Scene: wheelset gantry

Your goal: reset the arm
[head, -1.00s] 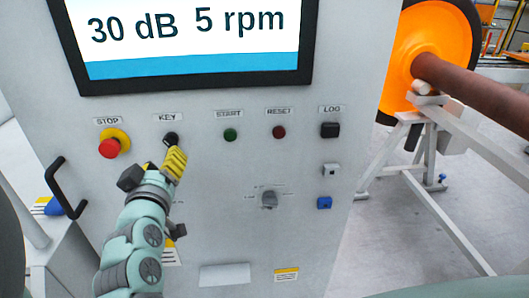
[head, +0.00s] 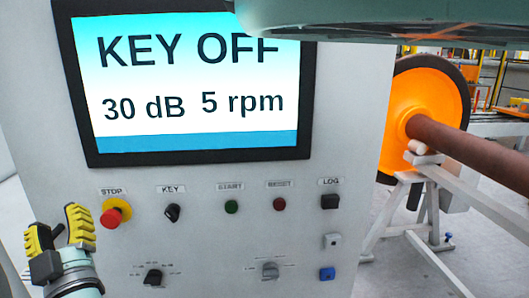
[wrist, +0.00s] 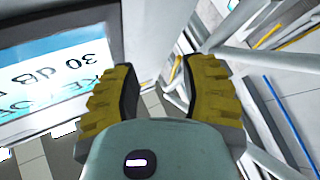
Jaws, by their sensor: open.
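My gripper (head: 62,233) is at the lower left of the head view, with its yellow ribbed fingers spread and nothing between them. In the wrist view my gripper (wrist: 157,85) also shows apart fingers with floor and white frame beyond. It is left of the control panel's (head: 210,245) row of controls and touches none of them. The black key switch (head: 172,213) is free to its right. The red stop button (head: 114,214) is just right of the fingers. The screen (head: 190,80) reads KEY OFF, 30 dB, 5 rpm.
Green start button (head: 231,207), dark red reset button (head: 279,204) and black log button (head: 330,202) line the panel. Two rotary knobs sit below. An orange wheel (head: 425,95) on a brown axle (head: 470,150) rests on a white stand (head: 430,190) at right.

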